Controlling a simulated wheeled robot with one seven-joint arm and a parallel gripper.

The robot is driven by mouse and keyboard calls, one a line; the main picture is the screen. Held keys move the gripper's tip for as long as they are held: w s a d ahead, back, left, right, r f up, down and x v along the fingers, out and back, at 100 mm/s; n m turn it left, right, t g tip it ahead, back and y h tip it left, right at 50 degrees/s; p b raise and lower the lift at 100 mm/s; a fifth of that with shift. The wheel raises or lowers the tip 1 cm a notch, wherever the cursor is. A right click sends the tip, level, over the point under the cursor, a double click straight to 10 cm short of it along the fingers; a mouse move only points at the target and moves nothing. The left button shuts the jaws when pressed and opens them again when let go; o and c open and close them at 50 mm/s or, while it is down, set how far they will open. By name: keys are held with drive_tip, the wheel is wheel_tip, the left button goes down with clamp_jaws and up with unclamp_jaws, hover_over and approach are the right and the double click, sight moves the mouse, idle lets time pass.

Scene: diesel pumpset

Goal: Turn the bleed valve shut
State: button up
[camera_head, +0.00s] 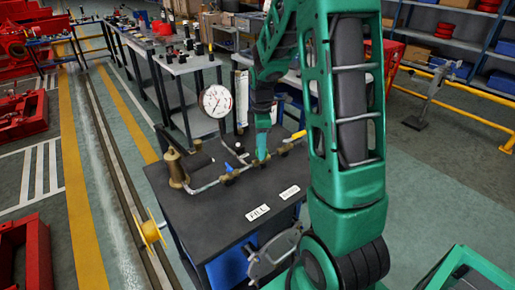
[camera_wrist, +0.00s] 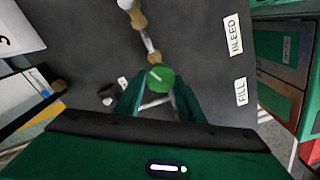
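The bench (camera_head: 215,215) carries a pipe run with several brass valves, and the BLEED label (camera_head: 289,192) lies on its top. The middle brass valve (camera_head: 261,160), roughly in line with that label, sits under the tip of my gripper (camera_head: 262,149). A rounded green piece with a pale line (camera_wrist: 160,78) shows at my gripper's fingertips in the wrist view. The BLEED label (camera_wrist: 233,35) also shows in the wrist view.
A pressure gauge (camera_head: 216,101) stands over the pipe. A blue-handled valve (camera_head: 228,168) is to the left and a yellow handle (camera_head: 298,136) to the right. The FILL label (camera_head: 258,212) is near the front. A brass cylinder (camera_head: 176,168) stands at the left end.

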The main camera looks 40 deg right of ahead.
drive_tip(key=c, duration=0.4)
drive_tip(key=shift+a, duration=0.35)
drive_tip(key=shift+c, duration=0.2)
drive_tip(key=shift+d, duration=0.3)
drive_tip(key=m, duration=0.2)
drive_tip(key=shift+d+m, duration=0.1)
drive_tip(key=shift+m, duration=0.3)
drive_tip(key=m, duration=0.4)
drive_tip(key=shift+d+m, duration=0.1)
drive_tip(key=shift+m, duration=0.2)
drive_tip(key=m, duration=0.3)
drive_tip(key=shift+m, duration=0.3)
drive_tip(key=m, duration=0.6)
drive_tip(key=shift+d, duration=0.1)
drive_tip(key=m, duration=0.5)
drive_tip(key=shift+s+m, duration=0.1)
drive_tip(key=shift+m, duration=0.3)
